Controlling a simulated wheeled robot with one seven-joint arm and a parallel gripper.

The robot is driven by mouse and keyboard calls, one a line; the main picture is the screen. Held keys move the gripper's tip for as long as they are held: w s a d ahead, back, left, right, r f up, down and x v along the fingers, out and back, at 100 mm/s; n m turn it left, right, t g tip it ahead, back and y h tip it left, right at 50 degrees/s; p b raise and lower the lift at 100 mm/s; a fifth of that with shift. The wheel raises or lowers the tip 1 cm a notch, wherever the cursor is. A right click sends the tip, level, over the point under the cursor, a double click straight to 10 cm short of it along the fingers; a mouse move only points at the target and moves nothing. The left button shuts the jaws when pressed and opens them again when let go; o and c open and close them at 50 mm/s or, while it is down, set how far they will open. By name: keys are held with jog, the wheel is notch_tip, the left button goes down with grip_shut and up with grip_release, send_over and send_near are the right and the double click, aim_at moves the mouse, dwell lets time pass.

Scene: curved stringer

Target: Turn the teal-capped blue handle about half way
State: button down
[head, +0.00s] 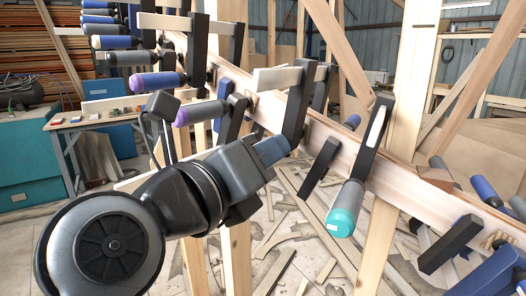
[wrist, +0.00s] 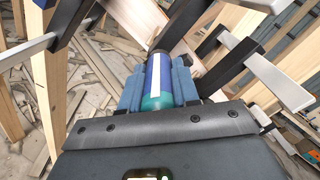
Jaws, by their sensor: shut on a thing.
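A blue handle with a teal cap and a white label (wrist: 153,82) sits between the two blue fingers of my gripper (wrist: 158,78) in the wrist view. The fingers are shut on it from both sides, and its teal end faces the camera. In the head view my gripper (head: 271,151) reaches a black clamp bar (head: 298,105) on the curved wooden stringer (head: 345,150). There the fingers and hand hide most or all of the held handle.
A separate grey handle with a teal cap (head: 343,210) hangs to the right on another clamp. Purple-capped handles (head: 200,112) and more clamps line the stringer at left. Blue-handled clamps (head: 490,192) stand at right. Wood scraps (head: 280,235) litter the floor.

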jog(key=n+p, duration=0.1)
jog(key=n, duration=0.1)
jog(key=n+p, duration=0.1)
jog(key=n, duration=0.2)
jog(key=shift+r+n+p, duration=0.25)
jog(key=shift+n+p, duration=0.05)
jog(key=shift+p, duration=0.1)
jog(key=shift+n+p, duration=1.55)
jog(key=shift+n, duration=0.75)
jog(key=shift+f, duration=0.15)
jog(key=c, duration=0.8)
grip_release()
jog(key=shift+b+v, duration=1.4)
jog(key=shift+v, duration=2.55)
